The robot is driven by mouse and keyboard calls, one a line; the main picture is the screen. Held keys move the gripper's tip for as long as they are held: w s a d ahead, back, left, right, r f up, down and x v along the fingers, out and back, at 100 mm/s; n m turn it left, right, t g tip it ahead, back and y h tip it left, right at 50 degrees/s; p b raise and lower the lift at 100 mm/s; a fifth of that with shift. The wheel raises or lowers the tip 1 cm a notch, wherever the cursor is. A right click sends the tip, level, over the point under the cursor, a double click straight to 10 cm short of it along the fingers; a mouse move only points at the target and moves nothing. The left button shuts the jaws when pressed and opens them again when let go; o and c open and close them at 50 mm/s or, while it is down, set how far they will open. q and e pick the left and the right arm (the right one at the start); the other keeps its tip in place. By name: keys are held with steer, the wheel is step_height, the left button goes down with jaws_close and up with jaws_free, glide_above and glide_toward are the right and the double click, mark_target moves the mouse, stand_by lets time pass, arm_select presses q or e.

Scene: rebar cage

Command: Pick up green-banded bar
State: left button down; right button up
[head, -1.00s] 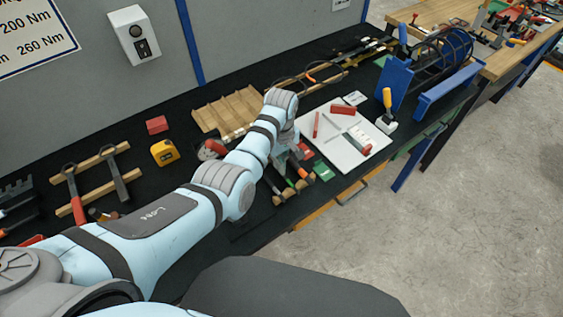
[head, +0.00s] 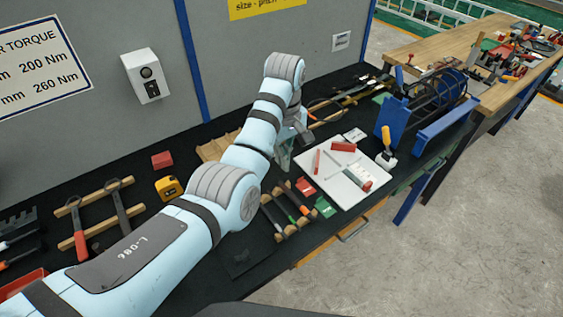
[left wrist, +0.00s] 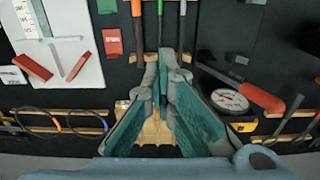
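The green-banded bar (head: 284,208) lies on a small wooden rack in the head view, between other banded bars. My left gripper (head: 287,158) is above the bench, past the far end of the rack. I see no bar gripped. My right gripper is not in view.
A white board (head: 345,180) with red and grey pieces lies right of the rack. A wooden tray (head: 215,148) is behind my arm. A blue-ended cage stand (head: 393,118) is further right.

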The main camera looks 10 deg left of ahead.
arm_select(q)
steer(key=c, duration=2.3)
jaws_free()
steer(key=o, duration=1.8)
steer(key=shift+c, duration=0.5)
